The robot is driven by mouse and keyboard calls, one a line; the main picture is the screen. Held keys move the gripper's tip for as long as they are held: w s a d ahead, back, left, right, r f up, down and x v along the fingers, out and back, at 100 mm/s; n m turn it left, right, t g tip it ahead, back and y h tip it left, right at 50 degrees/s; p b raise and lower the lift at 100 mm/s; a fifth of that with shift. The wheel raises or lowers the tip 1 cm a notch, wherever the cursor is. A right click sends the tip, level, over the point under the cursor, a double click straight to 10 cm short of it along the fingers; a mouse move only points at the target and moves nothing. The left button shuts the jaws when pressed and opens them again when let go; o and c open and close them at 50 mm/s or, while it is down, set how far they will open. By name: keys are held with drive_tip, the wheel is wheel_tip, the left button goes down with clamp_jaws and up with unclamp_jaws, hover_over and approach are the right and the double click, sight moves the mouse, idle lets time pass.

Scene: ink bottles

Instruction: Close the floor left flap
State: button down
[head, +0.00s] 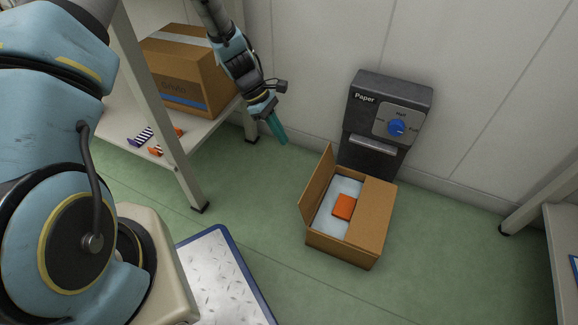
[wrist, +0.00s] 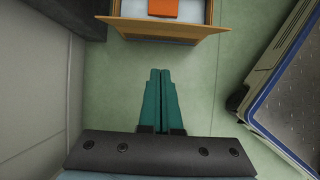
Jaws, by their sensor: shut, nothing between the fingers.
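The open cardboard box (head: 340,247) stands on the green floor, with an orange packet (head: 344,206) inside on white lining. Its left flap (head: 317,190) stands up, tilted slightly outward, while its right flap (head: 375,213) lies flat over the right part of the opening. My gripper (head: 283,140) is shut and empty, pointing down above the floor to the upper left of the box and apart from it. In the wrist view, my teal fingers (wrist: 160,72) lie side by side, pointing toward the left flap (wrist: 160,30) at the picture's top. The orange packet (wrist: 163,8) shows beyond the flap.
A black paper dispenser (head: 375,140) is on the wall just behind the box. A shelf unit (head: 188,180) with a larger carton (head: 190,75) stands at left. Another table (head: 560,240) is at right. Floor left of the box is clear.

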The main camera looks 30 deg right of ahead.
drive_tip(key=f, duration=0.2)
drive_tip(key=b, duration=0.5)
approach(319, 182)
drive_tip(key=shift+d+f, duration=0.25)
drive_tip(key=shift+f, duration=0.45)
drive_tip(key=shift+d+f, duration=0.3)
drive_tip(key=shift+f, duration=0.45)
drive_tip(key=shift+r, duration=0.1)
